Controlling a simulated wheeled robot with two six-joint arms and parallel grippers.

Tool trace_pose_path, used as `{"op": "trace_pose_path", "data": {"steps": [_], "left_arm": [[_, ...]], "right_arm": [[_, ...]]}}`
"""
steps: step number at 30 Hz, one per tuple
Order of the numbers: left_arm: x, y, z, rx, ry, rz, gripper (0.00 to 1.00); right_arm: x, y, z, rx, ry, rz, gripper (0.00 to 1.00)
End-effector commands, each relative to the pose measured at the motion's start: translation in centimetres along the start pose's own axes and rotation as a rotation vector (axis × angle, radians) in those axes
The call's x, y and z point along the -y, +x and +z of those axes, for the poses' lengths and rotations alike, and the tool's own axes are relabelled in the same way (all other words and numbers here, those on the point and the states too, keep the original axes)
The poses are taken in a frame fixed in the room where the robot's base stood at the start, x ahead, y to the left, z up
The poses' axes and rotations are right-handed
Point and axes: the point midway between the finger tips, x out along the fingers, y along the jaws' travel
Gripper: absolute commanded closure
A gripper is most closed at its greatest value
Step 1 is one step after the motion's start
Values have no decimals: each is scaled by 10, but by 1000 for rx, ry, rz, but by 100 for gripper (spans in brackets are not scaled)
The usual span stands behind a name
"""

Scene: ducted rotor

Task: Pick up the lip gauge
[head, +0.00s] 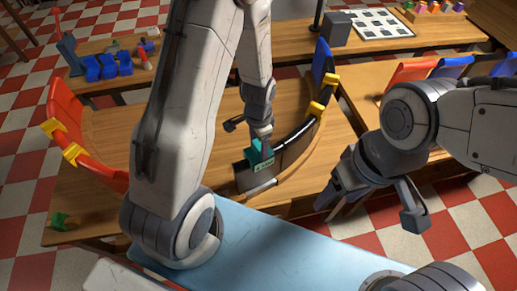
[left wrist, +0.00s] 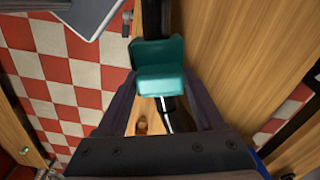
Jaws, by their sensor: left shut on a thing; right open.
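The lip gauge is a small teal block (head: 258,163) with a pale label, at the near end of a dark curved duct section (head: 298,148). My left gripper (head: 262,140) is shut on it from above. In the left wrist view the teal gauge (left wrist: 160,80) sits between the two dark fingers (left wrist: 160,112). I cannot tell whether the gauge touches the duct section's lip. My right gripper (head: 368,208) is open and empty, right of the duct section, over the edge of the table.
Red curved sections with yellow clamps (head: 75,153) stand at the left of the wooden table (head: 105,205). Blue parts (head: 108,66) lie on the back-left table. A grey box (head: 337,28) and a white spotted sheet (head: 375,24) are at the back. Red and blue panels (head: 450,66) stand right.

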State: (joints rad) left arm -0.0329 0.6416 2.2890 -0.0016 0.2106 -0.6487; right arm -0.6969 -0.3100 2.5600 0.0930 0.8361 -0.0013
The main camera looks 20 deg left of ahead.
Motion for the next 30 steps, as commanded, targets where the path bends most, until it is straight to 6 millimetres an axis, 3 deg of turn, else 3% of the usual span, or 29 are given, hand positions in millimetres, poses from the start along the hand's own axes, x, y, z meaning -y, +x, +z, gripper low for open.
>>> {"op": "trace_pose_path", "data": {"steps": [8, 14, 24, 30], "left_arm": [[1, -12, -1, -4, 0, -3, 100], [1, -38, -2, -6, 0, -5, 100], [-64, -82, -36, -7, 9, -3, 100], [-91, -101, -51, -4, 4, -1, 100]], "right_arm": [[0, 5, 0, 0, 1, 0, 31], [-1, 14, 1, 0, 2, 0, 31], [-2, 34, 2, 0, 5, 0, 31], [-3, 40, 2, 0, 4, 0, 31]]}}
